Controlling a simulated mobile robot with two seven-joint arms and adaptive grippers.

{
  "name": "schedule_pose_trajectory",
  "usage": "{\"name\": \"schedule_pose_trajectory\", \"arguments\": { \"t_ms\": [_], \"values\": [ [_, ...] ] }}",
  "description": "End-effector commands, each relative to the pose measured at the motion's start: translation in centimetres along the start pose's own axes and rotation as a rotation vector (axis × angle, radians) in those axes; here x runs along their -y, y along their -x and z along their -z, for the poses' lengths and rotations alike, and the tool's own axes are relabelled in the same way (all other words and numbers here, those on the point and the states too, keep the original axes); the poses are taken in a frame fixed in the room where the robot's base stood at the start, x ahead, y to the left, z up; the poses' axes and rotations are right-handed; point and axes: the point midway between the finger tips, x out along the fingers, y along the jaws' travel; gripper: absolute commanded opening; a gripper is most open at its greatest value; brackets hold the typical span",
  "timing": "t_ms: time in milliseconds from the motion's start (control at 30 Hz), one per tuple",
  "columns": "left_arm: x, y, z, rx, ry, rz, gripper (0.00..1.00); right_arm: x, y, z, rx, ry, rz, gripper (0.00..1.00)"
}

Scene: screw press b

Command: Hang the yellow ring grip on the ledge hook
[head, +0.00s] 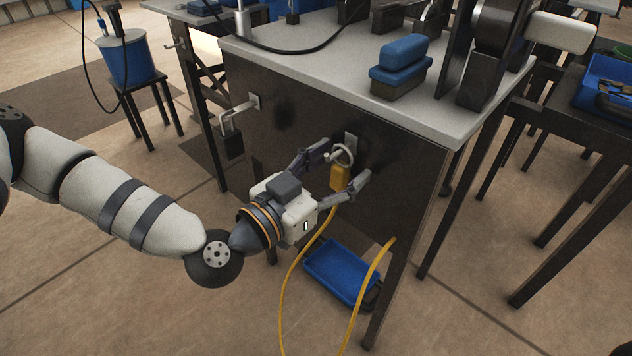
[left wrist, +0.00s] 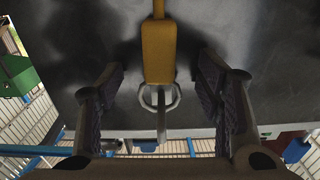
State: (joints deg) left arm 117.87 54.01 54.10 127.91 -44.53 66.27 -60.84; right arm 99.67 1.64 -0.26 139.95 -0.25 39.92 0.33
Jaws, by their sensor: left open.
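The yellow ring grip (head: 340,177) is at the dark front panel of the bench in the head view, ring up and yellow body below. Its pale ring appears to be around the ledge hook (head: 328,156), which sticks out from a small light plate. The left wrist view shows the yellow body (left wrist: 158,50), with the ring and the hook (left wrist: 161,125) overlapping. My left gripper (head: 345,163) is open, with one finger on each side of the grip. Gaps show on both sides in the left wrist view (left wrist: 160,78). My right gripper is not in view.
A yellow hose (head: 286,282) runs down from the grip and loops near a blue tray (head: 340,272) below. A dark padlock-like block (head: 233,145) hangs on another hook to the left. The bench top (head: 300,66) overhangs above, and a bench leg (head: 384,295) stands right.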

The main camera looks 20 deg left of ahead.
Motion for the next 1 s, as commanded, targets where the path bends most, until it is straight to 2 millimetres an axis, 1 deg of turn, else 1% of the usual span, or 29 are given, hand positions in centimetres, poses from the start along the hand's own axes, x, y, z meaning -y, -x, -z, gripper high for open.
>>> {"name": "schedule_pose_trajectory", "arguments": {
  "t_ms": [100,267,300,367,400,467,500,533,567,600,667,700,733,767,800,833,867,1000],
  "values": [
    [-0.04,-0.37,-0.03,0.001,0.001,0.0,0.6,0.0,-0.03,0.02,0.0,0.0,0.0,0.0],
    [-0.03,-0.36,-0.02,0.001,0.001,0.0,0.6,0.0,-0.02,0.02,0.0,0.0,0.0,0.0],
    [-0.03,-0.36,-0.02,0.001,0.001,0.0,0.57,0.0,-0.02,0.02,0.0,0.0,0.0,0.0],
    [-0.03,-0.35,-0.02,0.001,0.001,0.0,0.44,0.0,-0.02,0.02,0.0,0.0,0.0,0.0],
    [-0.03,-0.35,-0.02,0.001,0.001,0.0,0.35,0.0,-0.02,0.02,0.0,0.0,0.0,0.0],
    [-0.03,-0.34,-0.03,0.002,0.001,0.0,0.21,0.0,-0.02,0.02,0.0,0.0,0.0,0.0],
    [-0.03,-0.34,-0.03,0.002,0.001,0.0,0.12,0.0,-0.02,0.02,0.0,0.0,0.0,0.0],
    [-0.03,-0.34,-0.03,0.002,0.001,0.0,0.05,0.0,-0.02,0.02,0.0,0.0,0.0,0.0],
    [-0.03,-0.33,-0.03,0.002,0.001,0.0,0.04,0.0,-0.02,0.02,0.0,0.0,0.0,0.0],
    [-0.03,-0.33,-0.03,0.002,0.001,-0.001,0.3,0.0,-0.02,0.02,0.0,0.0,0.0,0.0],
    [-0.03,-0.33,-0.04,0.002,0.001,0.0,0.16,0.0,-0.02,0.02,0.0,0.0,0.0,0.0],
    [-0.03,-0.33,-0.04,0.002,0.001,0.0,0.07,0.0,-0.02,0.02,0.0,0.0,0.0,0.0],
    [-0.03,-0.33,-0.04,0.002,0.001,0.0,0.0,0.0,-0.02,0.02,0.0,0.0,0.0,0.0],
    [-0.03,-0.33,-0.02,0.001,0.001,0.0,0.36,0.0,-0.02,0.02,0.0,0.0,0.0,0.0],
    [-0.03,-0.33,-0.03,0.001,0.001,0.0,0.45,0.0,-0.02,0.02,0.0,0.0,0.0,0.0],
    [-0.03,-0.33,-0.03,0.001,0.001,0.0,0.52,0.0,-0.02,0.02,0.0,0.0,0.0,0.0],
    [-0.03,-0.33,-0.03,0.001,0.001,-0.001,0.55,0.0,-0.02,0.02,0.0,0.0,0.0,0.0],
    [-0.03,-0.32,-0.03,0.001,0.001,0.0,0.55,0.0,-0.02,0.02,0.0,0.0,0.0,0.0]
  ]
}}
